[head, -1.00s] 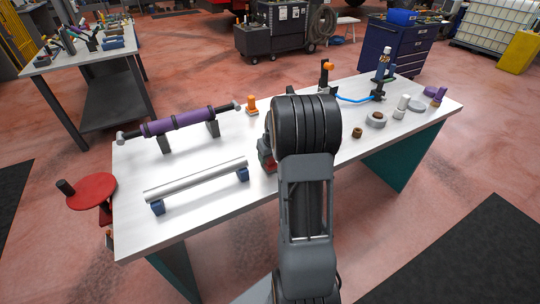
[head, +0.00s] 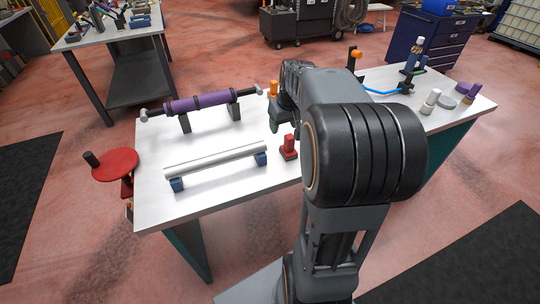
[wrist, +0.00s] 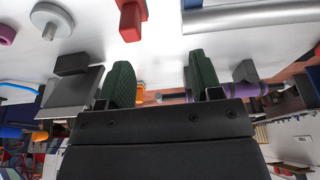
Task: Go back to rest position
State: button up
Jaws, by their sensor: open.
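My gripper (wrist: 160,84) shows in the wrist view with its two dark green fingers spread apart and nothing held between them. In the head view my gripper (head: 275,122) is partly hidden by my arm; it hangs over the middle of the white-topped table (head: 215,208), close to a red block-shaped piece (head: 289,146). The red piece stands apart from the fingers in the wrist view (wrist: 130,18). My arm bends over the table, with its large elbow joint in front.
A purple cylinder (head: 198,103) and a silver tube (head: 216,160) rest on supports at the left. An orange piece (head: 273,88) stands close behind my gripper. Several small parts, including a white one (head: 431,101), stand at the right. A red round stool-like disc (head: 115,163) is beyond the left edge.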

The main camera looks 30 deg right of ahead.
jog(key=s+a+n+p, duration=0.1)
jog(key=s+a+p, duration=0.2)
jog(key=s+a, duration=1)
jog(key=a, duration=0.4)
jog(key=shift+s+a+r+t, duration=0.25)
jog(key=shift+a+t, duration=0.05)
